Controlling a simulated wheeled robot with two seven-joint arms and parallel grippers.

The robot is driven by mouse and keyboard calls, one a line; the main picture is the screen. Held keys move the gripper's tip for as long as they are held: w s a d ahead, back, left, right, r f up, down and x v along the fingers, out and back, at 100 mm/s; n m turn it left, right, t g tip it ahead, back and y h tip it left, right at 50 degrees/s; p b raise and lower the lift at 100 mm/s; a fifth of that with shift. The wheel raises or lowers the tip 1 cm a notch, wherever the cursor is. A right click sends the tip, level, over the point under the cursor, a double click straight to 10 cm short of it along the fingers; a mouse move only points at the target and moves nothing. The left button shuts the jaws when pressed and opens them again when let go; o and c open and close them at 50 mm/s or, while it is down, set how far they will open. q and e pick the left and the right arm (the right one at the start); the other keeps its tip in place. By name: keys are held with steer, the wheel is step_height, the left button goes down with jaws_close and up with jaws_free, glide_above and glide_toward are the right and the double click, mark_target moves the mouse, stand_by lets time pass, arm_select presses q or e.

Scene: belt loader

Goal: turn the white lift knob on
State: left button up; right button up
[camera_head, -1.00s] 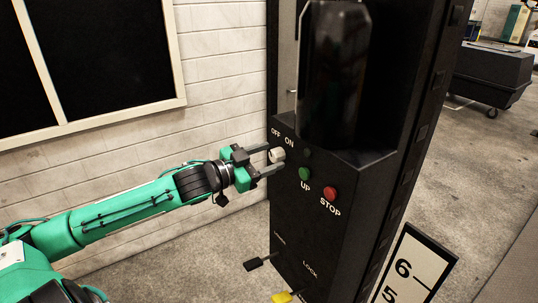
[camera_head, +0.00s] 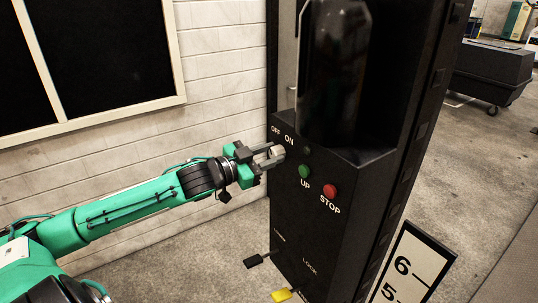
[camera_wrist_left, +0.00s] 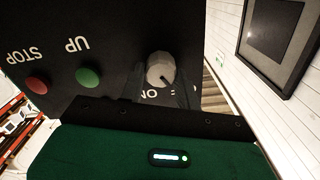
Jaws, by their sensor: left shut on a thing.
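The white lift knob (camera_head: 278,151) sits on the front of the black control column, below the OFF and ON labels. My left gripper (camera_head: 272,157) is shut on the knob, with its fingers on either side of it. In the left wrist view the knob (camera_wrist_left: 160,69) shows as a pale round dial between the dark fingers. Its dark pointer line aims to the lower right there, toward the label that a finger partly hides. The ON label (camera_wrist_left: 150,94) shows upside down close to the knob. My right gripper is not in view.
The green UP button (camera_head: 304,171) and red STOP button (camera_head: 330,191) are right of the knob on the column (camera_head: 310,225). A black lever (camera_head: 258,260) and a yellow lever (camera_head: 282,295) stick out lower down. A brick wall (camera_head: 225,100) stands behind my arm.

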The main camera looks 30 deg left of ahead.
arm_select(q)
steer(key=shift+m, duration=0.3)
steer(key=m+b, duration=0.1)
steer(key=m, duration=0.4)
steer(key=shift+f+m, duration=0.1)
steer(key=shift+m, duration=0.2)
steer(key=m+b, duration=0.2)
steer(key=m, duration=0.3)
steer(key=shift+d+f+m, duration=0.1)
steer(key=shift+m, duration=0.2)
steer(key=o, duration=1)
steer(key=shift+s, duration=0.1)
steer(key=shift+s, duration=0.1)
